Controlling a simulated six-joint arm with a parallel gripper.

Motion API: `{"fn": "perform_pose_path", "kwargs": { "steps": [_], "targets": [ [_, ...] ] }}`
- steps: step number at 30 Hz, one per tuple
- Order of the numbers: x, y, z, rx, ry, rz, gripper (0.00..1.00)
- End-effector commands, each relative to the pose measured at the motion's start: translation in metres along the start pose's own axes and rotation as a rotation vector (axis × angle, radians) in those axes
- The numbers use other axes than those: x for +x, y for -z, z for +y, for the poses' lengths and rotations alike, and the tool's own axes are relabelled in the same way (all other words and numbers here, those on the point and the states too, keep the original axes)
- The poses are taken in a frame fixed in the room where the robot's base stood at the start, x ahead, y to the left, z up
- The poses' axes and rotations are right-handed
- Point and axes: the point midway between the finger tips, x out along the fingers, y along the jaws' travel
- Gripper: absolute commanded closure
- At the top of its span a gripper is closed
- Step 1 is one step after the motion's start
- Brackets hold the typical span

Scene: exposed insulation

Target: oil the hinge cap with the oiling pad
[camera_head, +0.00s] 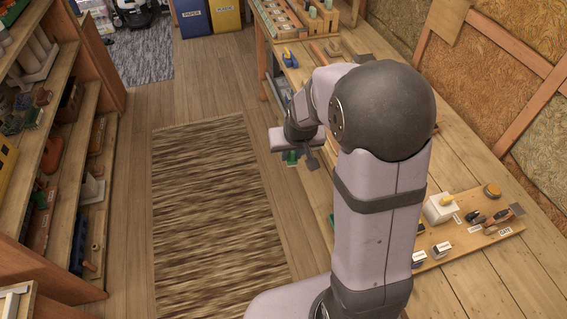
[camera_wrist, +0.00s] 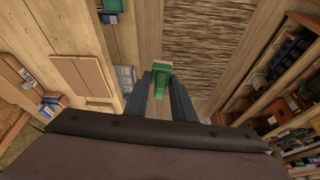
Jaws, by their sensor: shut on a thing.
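My gripper (camera_wrist: 162,92) is at the lower middle of the wrist view, its two dark fingers closed on a green block-like thing (camera_wrist: 162,72). I take this to be the oiling pad. In the head view my gripper (camera_head: 308,152) is left of my arm, by the workbench's left edge, and a bit of the green thing (camera_head: 291,157) shows beside it. The gripper is held over the edge of the bench, above the floor side. I cannot make out the hinge cap for certain in either view; my arm covers part of the bench.
A wooden board (camera_head: 470,241) at the right of the workbench holds a white block (camera_head: 440,208), a round orange-topped thing (camera_head: 492,190) and several labelled small tools. Shelves (camera_head: 60,120) stand at the left. A striped rug (camera_head: 215,200) lies on the clear floor between.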

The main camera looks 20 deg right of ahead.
Motion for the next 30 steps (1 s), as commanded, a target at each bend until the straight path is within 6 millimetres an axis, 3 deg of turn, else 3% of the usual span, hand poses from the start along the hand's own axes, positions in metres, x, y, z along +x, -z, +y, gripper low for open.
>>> {"fn": "perform_pose_path", "kwargs": {
  "steps": [5,9,15,23,30],
  "targets": [
    [0.01,0.04,0.057,0.133,-0.051,-0.001,0.95],
    [0.018,0.067,0.114,0.25,-0.097,-0.002,0.95],
    [0.025,0.086,0.2,0.413,-0.162,-0.004,0.95],
    [0.027,0.084,0.316,0.62,-0.247,-0.004,0.95],
    [0.02,0.054,0.418,0.807,-0.326,-0.004,0.95]
  ]
}}
